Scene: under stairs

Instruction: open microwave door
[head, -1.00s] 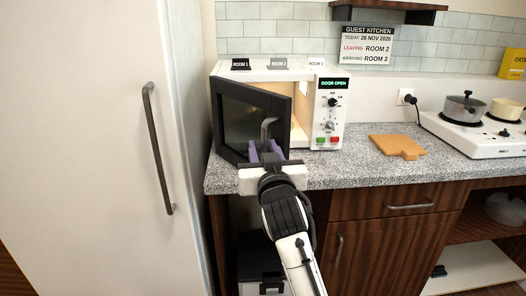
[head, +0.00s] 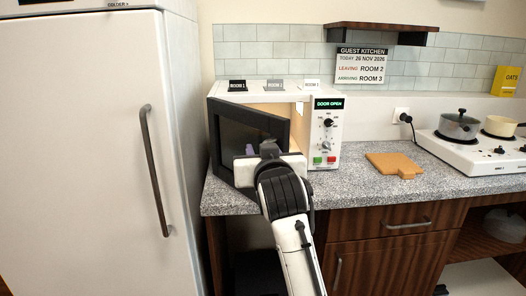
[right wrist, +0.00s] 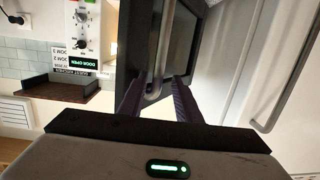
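The white microwave (head: 325,135) stands on the counter, its display reading "DOOR OPEN". Its dark door (head: 228,140) is partly open, hinged at the left, with a lit interior gap by its right edge. My right gripper (right wrist: 158,82) has its two purple fingers either side of the vertical grey door handle (right wrist: 161,35) in the right wrist view. The fingers stand apart, with gaps beside the handle. In the head view my right gripper's wrist body covers the handle and nearly all of the fingers. My left gripper is not in view.
A tall white fridge (head: 95,150) with a long handle stands close at the left. A cutting board (head: 394,164) and a white hob (head: 475,152) with two pots are on the granite counter (head: 350,188) at the right. A dark shelf (head: 380,28) hangs above.

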